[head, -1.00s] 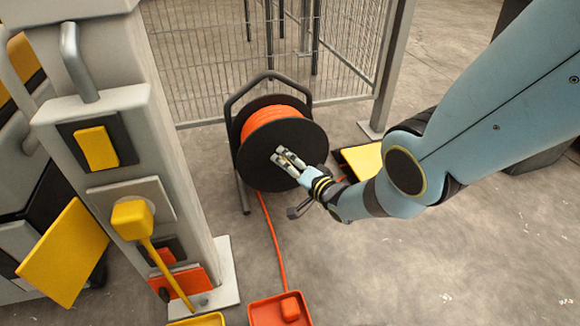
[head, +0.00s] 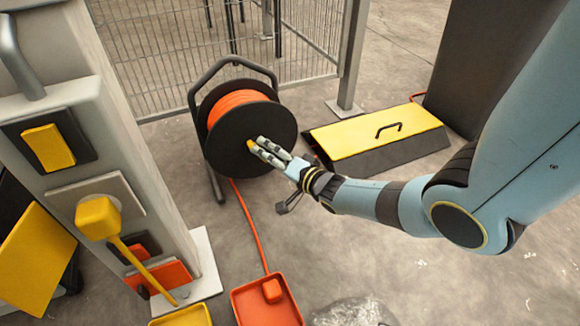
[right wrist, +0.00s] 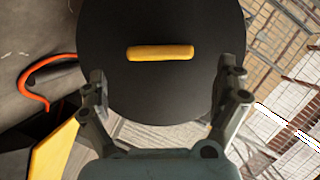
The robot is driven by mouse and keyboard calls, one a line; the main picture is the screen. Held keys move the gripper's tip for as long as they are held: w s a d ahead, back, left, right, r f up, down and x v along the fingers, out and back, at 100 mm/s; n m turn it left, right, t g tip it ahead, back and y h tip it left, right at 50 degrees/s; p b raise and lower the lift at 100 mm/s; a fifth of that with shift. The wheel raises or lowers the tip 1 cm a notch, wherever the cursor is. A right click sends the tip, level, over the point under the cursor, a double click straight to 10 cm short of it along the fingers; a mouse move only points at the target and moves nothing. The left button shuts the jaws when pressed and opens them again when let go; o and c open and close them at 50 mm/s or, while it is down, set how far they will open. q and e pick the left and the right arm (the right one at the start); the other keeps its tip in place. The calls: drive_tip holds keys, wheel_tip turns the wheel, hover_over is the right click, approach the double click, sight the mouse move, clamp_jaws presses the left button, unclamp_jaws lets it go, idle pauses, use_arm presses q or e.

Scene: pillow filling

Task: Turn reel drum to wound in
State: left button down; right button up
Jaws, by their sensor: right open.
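The reel drum (head: 226,150) is a black disc with orange cable (head: 238,98) wound behind it, held in a dark tubular stand (head: 214,184). Its face shows large in the right wrist view (right wrist: 160,95), with a yellow bar handle (right wrist: 160,52) lying level across it. In the head view a small part of the yellow handle (head: 251,146) shows at my fingertips. My right gripper (head: 262,147) is in front of the drum face. In the right wrist view its open fingers (right wrist: 165,88) stand apart below the handle, with nothing between them. My left gripper is not in view.
An orange cable runs from the reel to an orange tray (head: 245,300). A grey post with yellow switches (head: 50,148) stands left. A mesh fence (head: 160,60) is behind. A yellow-topped box (head: 375,135) sits right. Clear wrap (head: 352,312) lies at the front.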

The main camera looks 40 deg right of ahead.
drive_tip(key=v, duration=0.6)
drive_tip(key=shift+s, duration=0.2)
drive_tip(key=shift+r, duration=0.1)
